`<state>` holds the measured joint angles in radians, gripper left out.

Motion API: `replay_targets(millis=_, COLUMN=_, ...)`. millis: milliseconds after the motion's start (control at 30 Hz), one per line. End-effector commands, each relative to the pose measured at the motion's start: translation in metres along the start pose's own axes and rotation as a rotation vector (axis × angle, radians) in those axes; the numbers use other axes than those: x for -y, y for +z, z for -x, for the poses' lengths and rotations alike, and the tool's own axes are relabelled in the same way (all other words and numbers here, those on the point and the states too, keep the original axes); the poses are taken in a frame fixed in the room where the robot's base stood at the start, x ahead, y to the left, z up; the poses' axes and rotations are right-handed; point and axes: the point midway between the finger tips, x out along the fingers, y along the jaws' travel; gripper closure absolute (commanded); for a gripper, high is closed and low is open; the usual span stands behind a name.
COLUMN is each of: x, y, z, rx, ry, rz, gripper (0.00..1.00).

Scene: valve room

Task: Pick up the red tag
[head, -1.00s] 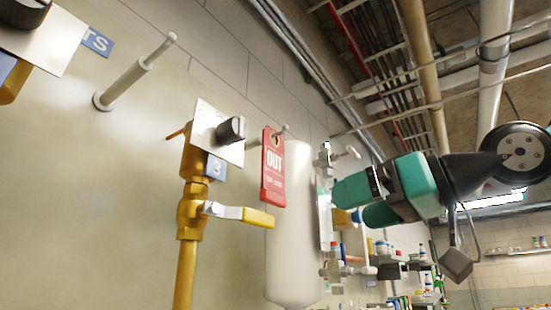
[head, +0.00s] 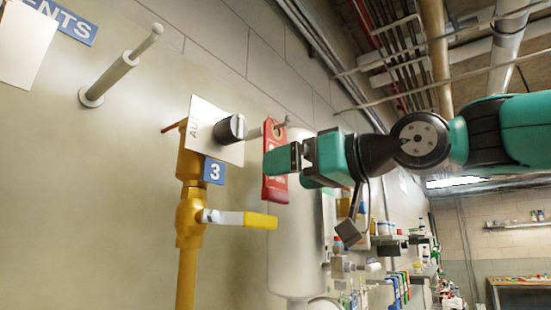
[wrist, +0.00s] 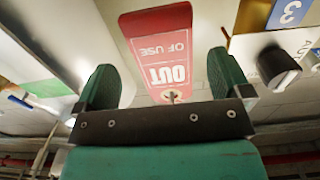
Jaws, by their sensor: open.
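The red tag (head: 273,188) hangs by its top hole from a peg beside valve 3 in the head view; my gripper hides part of it. In the wrist view the red tag (wrist: 165,50) shows upside down, with "OUT OF USE" in white, and its holed end lies near the jaws. My gripper (head: 282,160) is at the tag in the head view. In the wrist view my gripper (wrist: 162,80) is open, its two green fingers on either side of the tag's end. I cannot tell whether a finger touches it.
A yellow valve pipe (head: 189,215) with a yellow-ended lever (head: 258,220) stands left of the tag. A black knob (head: 229,129) on a white plate is close by. A white cylinder (head: 295,250) stands behind the tag. Shelves with bottles (head: 400,240) are farther right.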

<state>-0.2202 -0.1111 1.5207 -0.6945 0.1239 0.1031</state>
Motion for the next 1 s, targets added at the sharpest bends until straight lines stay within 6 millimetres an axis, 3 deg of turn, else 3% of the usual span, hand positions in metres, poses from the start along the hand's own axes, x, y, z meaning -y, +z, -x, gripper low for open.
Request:
replay_targets(millis=400, x=0.003, y=0.000, z=-0.050, rx=0.003, ry=-0.002, rz=-0.001, gripper=0.04)
replay_targets(millis=700, x=0.003, y=0.003, z=-0.054, rx=0.000, ry=0.000, rz=0.001, gripper=0.04)
replay_targets(millis=933, x=0.003, y=0.003, z=-0.054, rx=0.000, ry=0.000, rz=0.000, gripper=0.57)
replay_targets(millis=1000, x=0.003, y=0.003, z=-0.054, rx=0.000, ry=0.000, rz=0.000, gripper=0.57)
